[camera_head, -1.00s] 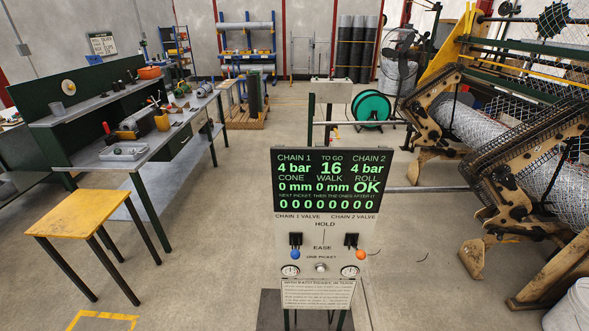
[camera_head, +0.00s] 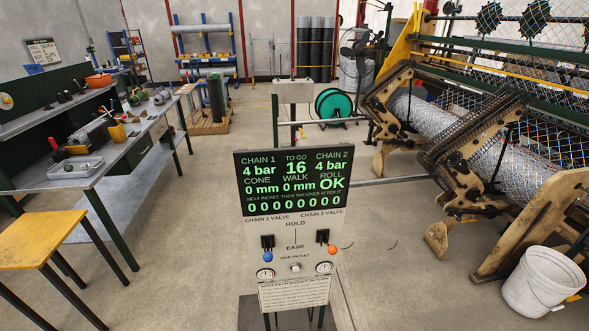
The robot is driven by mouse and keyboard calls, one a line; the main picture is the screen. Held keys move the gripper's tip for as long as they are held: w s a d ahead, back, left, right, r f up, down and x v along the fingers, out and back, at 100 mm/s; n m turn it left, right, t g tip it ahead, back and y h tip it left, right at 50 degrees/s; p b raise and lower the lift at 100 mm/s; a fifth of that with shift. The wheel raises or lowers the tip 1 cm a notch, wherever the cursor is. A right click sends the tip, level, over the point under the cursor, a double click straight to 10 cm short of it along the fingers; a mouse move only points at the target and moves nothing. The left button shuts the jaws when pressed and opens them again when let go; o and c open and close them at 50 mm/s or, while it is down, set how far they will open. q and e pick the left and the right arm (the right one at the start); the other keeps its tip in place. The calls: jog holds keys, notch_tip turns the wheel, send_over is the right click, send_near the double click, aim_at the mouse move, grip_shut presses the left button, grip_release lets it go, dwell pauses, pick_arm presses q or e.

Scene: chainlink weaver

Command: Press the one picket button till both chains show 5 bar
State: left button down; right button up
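The control stand's dark display (camera_head: 293,181) faces me near the middle. It reads 4 bar for chain 1, 4 bar for chain 2, 16 to go, cone and walk 0 mm, roll OK, and a row of zeros. Below it, the small round one picket button (camera_head: 295,268) sits between two gauges (camera_head: 265,273). The chain 1 valve lever with a blue knob (camera_head: 268,257) and the chain 2 valve lever with an orange knob (camera_head: 332,249) both hang down, near EASE. Neither of my grippers shows in the head view.
The weaving machine (camera_head: 440,130) with mesh stands at the right, and a white bucket (camera_head: 541,283) is on the floor at lower right. A workbench (camera_head: 110,150) and a yellow-topped table (camera_head: 35,238) are at the left. The floor around the stand looks clear.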

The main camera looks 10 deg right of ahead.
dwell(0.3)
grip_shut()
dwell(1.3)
